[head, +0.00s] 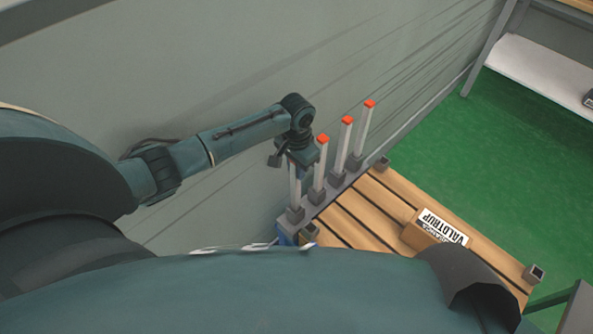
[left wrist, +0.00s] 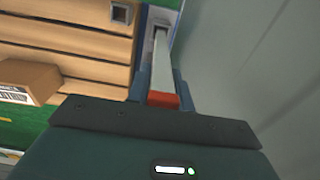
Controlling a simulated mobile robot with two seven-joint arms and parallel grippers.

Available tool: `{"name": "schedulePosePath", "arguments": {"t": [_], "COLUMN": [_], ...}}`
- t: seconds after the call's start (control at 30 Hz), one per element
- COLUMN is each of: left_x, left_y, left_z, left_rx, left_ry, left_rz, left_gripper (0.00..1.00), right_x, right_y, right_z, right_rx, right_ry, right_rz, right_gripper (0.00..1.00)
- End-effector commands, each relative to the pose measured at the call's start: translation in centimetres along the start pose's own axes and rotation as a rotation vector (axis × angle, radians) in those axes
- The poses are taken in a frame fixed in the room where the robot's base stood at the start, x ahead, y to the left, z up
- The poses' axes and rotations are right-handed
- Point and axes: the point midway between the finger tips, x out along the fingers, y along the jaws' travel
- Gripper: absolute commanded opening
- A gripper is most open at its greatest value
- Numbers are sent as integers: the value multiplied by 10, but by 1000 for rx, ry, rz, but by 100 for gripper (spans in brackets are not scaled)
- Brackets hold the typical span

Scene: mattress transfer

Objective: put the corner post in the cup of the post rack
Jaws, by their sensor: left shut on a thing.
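My left gripper (head: 298,162) is shut on the upper part of a pale corner post (head: 294,188). The post stands about upright, with its lower end at the nearest grey cup (head: 295,213) of the post rack (head: 333,187). I cannot tell whether it is fully seated. In the left wrist view the post (left wrist: 161,68) has its red top close to the gripper and runs down to the cup. Three other red-topped posts stand in the rack's other cups, in a row beyond my gripper. My right gripper is not in view.
A slatted wooden pallet (head: 360,210) with small grey corner sockets (head: 534,273) lies right of the rack. A labelled cardboard box (head: 425,233) sits on it. A grey wall (head: 230,60) rises close behind the rack. Green floor (head: 500,150) lies open beyond the pallet.

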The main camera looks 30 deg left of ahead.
Motion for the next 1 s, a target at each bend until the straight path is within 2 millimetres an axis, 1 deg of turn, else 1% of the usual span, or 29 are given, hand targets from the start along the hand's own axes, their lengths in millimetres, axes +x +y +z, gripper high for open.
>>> {"name": "schedulePosePath", "arguments": {"t": [0.13,0.27,0.3,0.53,0.77,0.83,1.0], "left_x": [-2,2,2,2,1,-1,-20], "left_y": [0,0,0,0,0,0,0], "left_z": [0,0,0,0,0,0,0], "left_rx": [0,-1,-1,-1,-1,0,-1], "left_ry": [1,0,-1,-1,0,1,0], "left_rz": [0,1,0,0,0,0,1], "left_gripper": [0,0,25,43,44,44,44], "right_x": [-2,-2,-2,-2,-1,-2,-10], "right_y": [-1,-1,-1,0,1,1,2], "right_z": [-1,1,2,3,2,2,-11], "right_rx": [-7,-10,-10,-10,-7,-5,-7], "right_ry": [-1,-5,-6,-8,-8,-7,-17], "right_rz": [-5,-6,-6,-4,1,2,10], "right_gripper": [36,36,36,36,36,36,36]}}
